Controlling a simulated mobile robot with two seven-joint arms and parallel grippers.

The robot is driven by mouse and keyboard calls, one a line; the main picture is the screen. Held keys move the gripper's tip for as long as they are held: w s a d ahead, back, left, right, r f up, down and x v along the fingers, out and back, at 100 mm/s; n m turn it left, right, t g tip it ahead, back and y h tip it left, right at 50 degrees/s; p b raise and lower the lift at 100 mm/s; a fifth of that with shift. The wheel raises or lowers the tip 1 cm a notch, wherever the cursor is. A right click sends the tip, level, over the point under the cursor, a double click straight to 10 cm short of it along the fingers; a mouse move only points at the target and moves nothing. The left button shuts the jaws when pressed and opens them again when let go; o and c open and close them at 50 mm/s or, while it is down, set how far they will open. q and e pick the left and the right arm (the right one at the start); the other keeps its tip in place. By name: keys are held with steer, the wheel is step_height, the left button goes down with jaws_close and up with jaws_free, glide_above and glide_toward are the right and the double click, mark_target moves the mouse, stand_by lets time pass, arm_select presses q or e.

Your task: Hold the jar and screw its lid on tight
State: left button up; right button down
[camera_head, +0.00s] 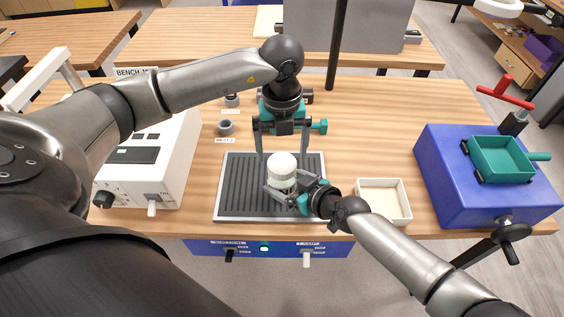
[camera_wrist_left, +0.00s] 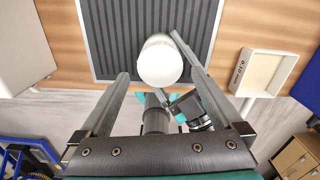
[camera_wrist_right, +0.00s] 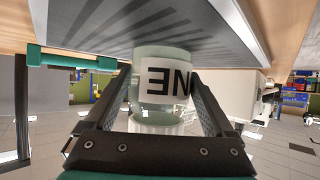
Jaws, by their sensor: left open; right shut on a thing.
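The pale jar (camera_head: 279,184) stands upright on the dark ribbed mat (camera_head: 237,187), with a white lid (camera_head: 282,161) on top. How tightly the lid sits cannot be seen. My right gripper (camera_head: 283,189) is shut around the jar's side from the front right. In the right wrist view the jar (camera_wrist_right: 150,80), with a lettered label, is between its fingers. My left gripper (camera_head: 283,153) points down from above, open, one finger on each side of the lid with gaps. In the left wrist view the round lid top (camera_wrist_left: 160,62) lies between the finger ends.
A small white tray (camera_head: 383,219) is right of the mat. A blue block with a teal tray (camera_head: 503,158) and red handle stands farther right. A white machine (camera_head: 170,165) is at left. Small grey rings (camera_head: 226,128) lie behind the mat.

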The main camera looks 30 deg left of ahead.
mark_target(282, 163)
arm_select(q)
steer(key=shift+f, duration=1.8)
jaws_close()
